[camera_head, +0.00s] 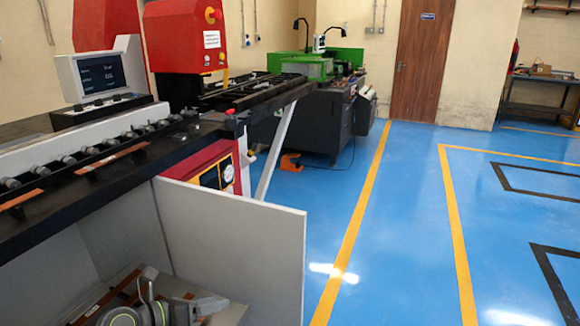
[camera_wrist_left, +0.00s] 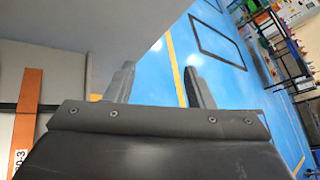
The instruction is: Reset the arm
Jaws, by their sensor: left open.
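My left gripper (camera_head: 205,304) is low in the head view, in front of the grey panelled bay under the bending machine. Its arm comes in from the bottom left. In the left wrist view, the two dark fingers of the left gripper (camera_wrist_left: 158,82) stand apart with nothing between them. Blue floor and a grey panel edge show behind the fingers. My right arm and gripper are in neither view.
A light grey panel (camera_head: 235,245) stands just beyond the left gripper. Copper-coloured bars (camera_head: 110,156) lie on the machine's roller bed above. A labelled copper-coloured strip (camera_wrist_left: 28,115) is at the left of the wrist view. Blue floor (camera_head: 410,230) is open to the right.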

